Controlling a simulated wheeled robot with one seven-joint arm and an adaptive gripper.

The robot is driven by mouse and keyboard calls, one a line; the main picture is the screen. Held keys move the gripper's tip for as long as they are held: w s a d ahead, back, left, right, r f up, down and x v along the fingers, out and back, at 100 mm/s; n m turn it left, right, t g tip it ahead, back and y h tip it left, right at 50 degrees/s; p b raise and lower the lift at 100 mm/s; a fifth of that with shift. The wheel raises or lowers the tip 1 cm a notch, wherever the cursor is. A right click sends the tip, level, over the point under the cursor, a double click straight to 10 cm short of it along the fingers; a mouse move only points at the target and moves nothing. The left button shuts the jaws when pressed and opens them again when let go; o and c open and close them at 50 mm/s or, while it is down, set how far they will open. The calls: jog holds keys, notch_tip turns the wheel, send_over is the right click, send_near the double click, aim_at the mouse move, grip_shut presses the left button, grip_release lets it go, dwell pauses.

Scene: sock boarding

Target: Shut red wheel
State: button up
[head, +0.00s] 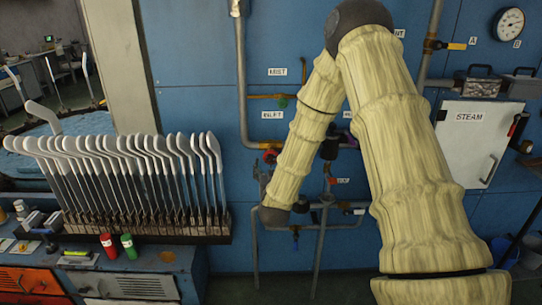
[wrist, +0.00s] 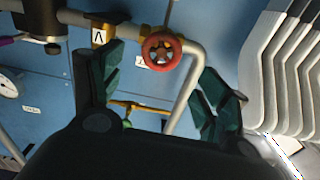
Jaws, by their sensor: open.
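The red wheel (wrist: 161,50) is a small round handwheel on a grey pipe, seen nearly face-on in the wrist view. It lies just beyond and between the fingertips of my gripper (wrist: 160,72), whose dark green fingers are spread on either side. No contact shows and nothing is held. In the head view the red wheel (head: 270,156) shows small under the INLET label, left of my arm. My gripper (head: 263,182) shows there partly, just below the wheel. The wheel's turned position cannot be told.
A rack of pale sock boards (head: 140,165) stands close on the left. Pipes, a green valve (head: 283,102) and a yellow-handled valve (head: 457,46) line the blue wall. A white STEAM cabinet (head: 470,140) is at right. Red and green bottles (head: 129,246) stand on the bench.

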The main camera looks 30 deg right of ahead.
aim_at(271, 157)
jog(key=p+x, duration=0.1)
jog(key=x, duration=0.7)
jog(key=shift+f+p, duration=0.1)
jog(key=shift+p, duration=0.25)
jog(key=c, duration=1)
